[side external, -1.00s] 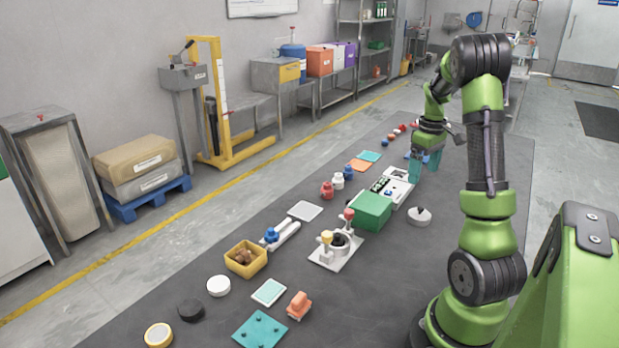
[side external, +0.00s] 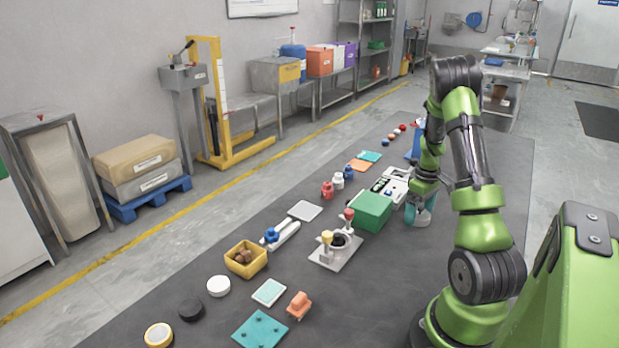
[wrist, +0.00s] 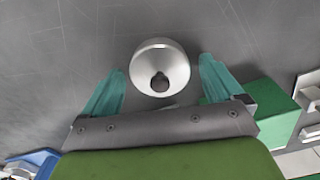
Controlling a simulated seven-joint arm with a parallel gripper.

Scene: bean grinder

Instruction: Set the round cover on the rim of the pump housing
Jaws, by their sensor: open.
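The round cover (wrist: 174,62) is a pale metallic disc with a dark knob on top. It lies on the dark mat in the wrist view. My gripper (wrist: 161,66) is open, with one teal finger on each side of the cover and visible gaps between. In the side view my gripper (side external: 418,212) is low over the mat, right of the green block, and its fingers hide most of the cover. The pump housing (side external: 336,251) appears to be the pale plate with a round, dark-centred ring and red and yellow knobbed posts, left of my gripper.
The green block (side external: 372,211) stands close to my gripper, between it and the housing; it also shows in the wrist view (wrist: 262,113). A yellow bin (side external: 246,262), white disc (side external: 218,286) and teal plate (side external: 260,330) lie nearer the camera. The mat right of the housing is clear.

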